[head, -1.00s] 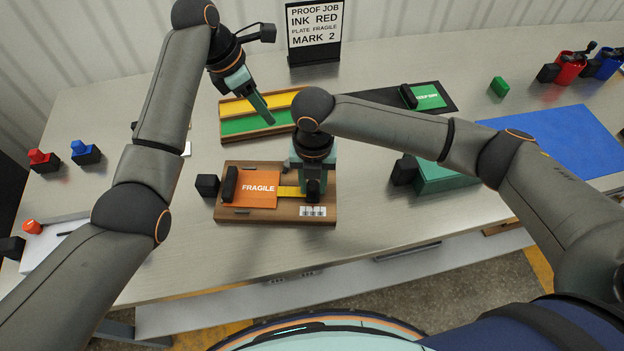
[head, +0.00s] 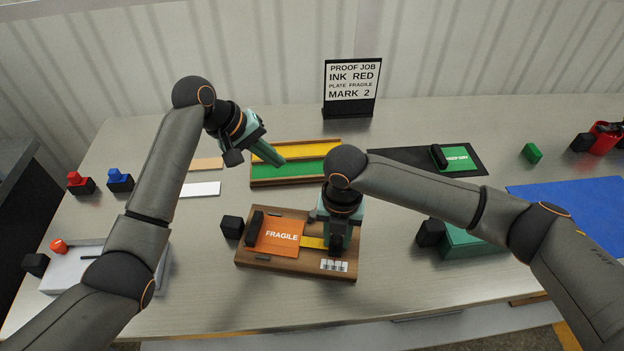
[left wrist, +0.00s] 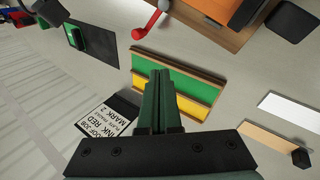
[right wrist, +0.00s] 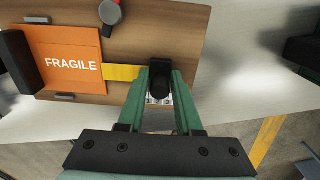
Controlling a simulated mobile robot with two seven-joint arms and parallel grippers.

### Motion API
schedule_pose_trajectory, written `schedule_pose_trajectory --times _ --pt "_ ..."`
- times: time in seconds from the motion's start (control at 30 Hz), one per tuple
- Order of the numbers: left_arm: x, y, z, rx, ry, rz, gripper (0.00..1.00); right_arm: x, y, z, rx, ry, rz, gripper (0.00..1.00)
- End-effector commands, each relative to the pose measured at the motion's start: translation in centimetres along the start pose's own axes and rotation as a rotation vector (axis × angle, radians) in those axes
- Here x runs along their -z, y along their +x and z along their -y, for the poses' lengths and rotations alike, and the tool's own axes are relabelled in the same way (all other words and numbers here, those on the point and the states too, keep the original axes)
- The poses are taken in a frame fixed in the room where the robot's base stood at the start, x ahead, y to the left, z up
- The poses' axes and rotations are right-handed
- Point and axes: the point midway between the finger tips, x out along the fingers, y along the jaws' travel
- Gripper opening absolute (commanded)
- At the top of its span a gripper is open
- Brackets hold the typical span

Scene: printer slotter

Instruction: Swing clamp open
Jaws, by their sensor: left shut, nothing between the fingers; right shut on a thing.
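A wooden board (head: 297,270) holds the orange FRAGILE plate (head: 281,237). The clamp's yellow bar (head: 313,242) reaches from the plate's right edge to a black knob (right wrist: 160,82) at the board's right part. My right gripper (head: 337,246) points down and is shut on this knob, which shows between its green fingers in the right wrist view. In the head view the knob is largely hidden by the gripper. The bar still lies in line with the plate. My left gripper (head: 280,161) is shut and empty, over the green and yellow tray.
The green and yellow tray (head: 318,148) lies behind the board. A black block (head: 231,227) stands left of the board, a teal box (head: 470,240) to its right. A sign (head: 351,88) stands at the back. Bare table surrounds the board's front.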

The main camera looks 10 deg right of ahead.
Motion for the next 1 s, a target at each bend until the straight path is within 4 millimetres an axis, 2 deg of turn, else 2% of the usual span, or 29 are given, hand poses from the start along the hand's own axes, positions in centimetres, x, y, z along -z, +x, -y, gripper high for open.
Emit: schedule_pose_trajectory --times 0.2,0.4,0.6,1.0 --pt "0.0 -0.4 1.0 -0.041 0.383 -0.023 0.00 -0.1 -0.1 0.0 -0.002 0.001 0.001 0.00" --pt "-0.1 -0.7 1.4 -0.063 0.610 -0.041 0.00 -0.1 -0.1 0.0 -0.001 0.001 0.001 0.00" --pt "-0.2 -0.7 1.5 -0.068 0.685 -0.047 0.00 -0.1 -0.1 0.0 -0.001 0.001 0.002 0.00" --pt "-0.2 -0.3 1.4 -0.069 0.685 -0.046 0.00 -0.1 -0.1 0.0 -0.001 0.002 0.002 0.00"
